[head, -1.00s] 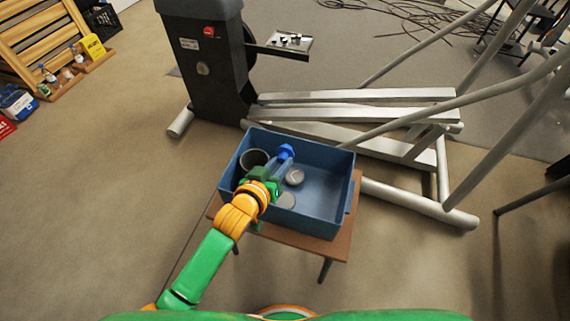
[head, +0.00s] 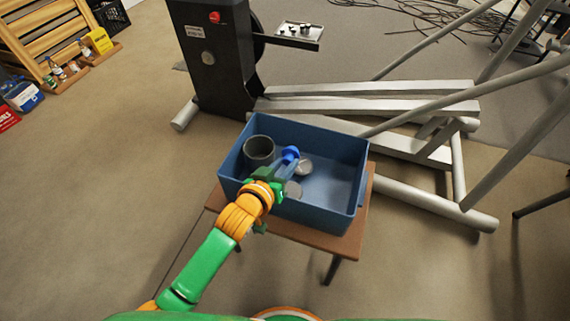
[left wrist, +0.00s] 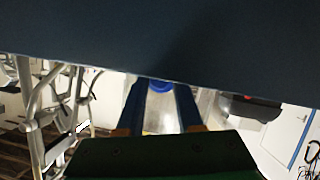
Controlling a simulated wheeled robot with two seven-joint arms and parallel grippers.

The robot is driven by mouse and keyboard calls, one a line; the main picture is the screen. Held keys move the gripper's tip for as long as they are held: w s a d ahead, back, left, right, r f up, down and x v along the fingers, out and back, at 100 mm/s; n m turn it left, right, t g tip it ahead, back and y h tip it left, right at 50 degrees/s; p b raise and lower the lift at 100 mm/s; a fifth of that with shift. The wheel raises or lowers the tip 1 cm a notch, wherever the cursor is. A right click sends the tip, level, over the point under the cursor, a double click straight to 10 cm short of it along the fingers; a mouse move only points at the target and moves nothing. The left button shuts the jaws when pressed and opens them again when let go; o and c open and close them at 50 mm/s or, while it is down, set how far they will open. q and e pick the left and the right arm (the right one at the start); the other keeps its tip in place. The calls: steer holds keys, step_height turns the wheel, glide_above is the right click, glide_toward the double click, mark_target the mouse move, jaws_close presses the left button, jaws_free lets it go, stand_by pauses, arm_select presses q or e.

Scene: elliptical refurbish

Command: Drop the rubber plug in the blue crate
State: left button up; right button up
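The blue crate (head: 342,208) stands open on a small brown table. My left gripper (head: 287,158) reaches over the crate's near side and is above its inside. It is shut on a small bright blue piece, seemingly the rubber plug (head: 291,153). In the left wrist view, the blue piece (left wrist: 159,92) shows between the fingertips, partly hidden by a large dark blue surface, likely the crate. My right gripper is not in view.
Inside the crate are a dark grey cup (head: 259,151) at the left and round grey discs, one (head: 304,167) near the middle. The brown table (head: 335,243) extends slightly past the crate. An elliptical machine (head: 375,92) stands behind. The crate's right part is clear.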

arm_select(q)
steer(key=o, duration=0.3)
steer(key=shift+o, duration=0.2)
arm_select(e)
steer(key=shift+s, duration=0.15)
arm_select(q)
steer(key=p+v, duration=0.2)
steer(key=v, duration=0.5)
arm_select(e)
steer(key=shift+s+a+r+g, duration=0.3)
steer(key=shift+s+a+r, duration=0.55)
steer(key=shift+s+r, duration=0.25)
arm_select(q)
steer(key=shift+s, duration=0.1)
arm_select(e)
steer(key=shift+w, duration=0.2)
